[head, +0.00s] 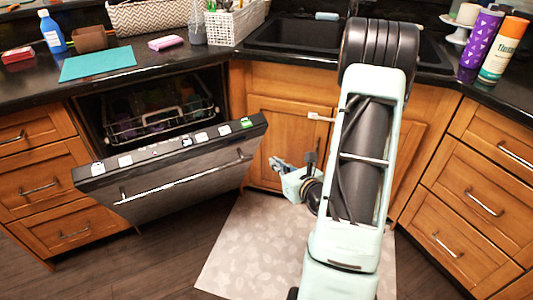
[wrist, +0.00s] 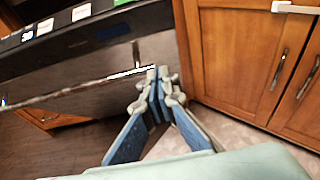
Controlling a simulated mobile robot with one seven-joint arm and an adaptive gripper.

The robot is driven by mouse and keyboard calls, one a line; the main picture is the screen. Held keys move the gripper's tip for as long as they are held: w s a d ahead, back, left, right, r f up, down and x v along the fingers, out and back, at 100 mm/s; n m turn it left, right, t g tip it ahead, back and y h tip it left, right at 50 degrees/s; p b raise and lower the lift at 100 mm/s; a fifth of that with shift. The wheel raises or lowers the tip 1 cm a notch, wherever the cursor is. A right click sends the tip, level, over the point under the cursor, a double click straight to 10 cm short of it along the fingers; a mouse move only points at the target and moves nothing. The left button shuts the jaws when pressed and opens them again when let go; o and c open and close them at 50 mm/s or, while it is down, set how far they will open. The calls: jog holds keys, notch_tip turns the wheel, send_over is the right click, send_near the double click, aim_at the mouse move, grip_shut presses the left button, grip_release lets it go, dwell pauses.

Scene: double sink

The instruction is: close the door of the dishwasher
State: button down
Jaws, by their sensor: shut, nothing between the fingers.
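The dishwasher door (head: 180,172) is dark with a long metal handle, and it hangs partly open, tilted outward from the cabinet. Its top edge carries several small stickers. Behind it, the dishwasher opening shows a wire rack (head: 160,122) with some dishes. My gripper (head: 277,166) is just right of the door's right end, in front of the sink cabinet. In the wrist view, my gripper (wrist: 157,80) is shut and empty, with its fingertips near the right end of the door (wrist: 80,60). I cannot tell whether they touch it.
A sink cabinet (head: 290,128) with bar handles stands right behind my gripper. Drawers flank both sides. A pale patterned mat (head: 245,245) lies on the dark wooden floor. The counter above holds a blue bottle (head: 52,34), a teal mat (head: 97,64) and baskets. Floor before the door is clear.

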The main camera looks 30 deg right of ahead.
jog(key=b, duration=0.2)
send_near(254, 139)
notch_tip(254, 139, down, 4)
jog(key=w, duration=0.2)
jog(key=shift+w+a+r, duration=0.1)
jog(key=shift+w+r, duration=0.4)
jog(key=shift+w, duration=0.4)
jog(key=shift+w+a+r, duration=0.1)
jog(key=shift+w+r, duration=0.45)
jog(key=shift+w, duration=0.4)
jog(key=shift+d+r, duration=0.1)
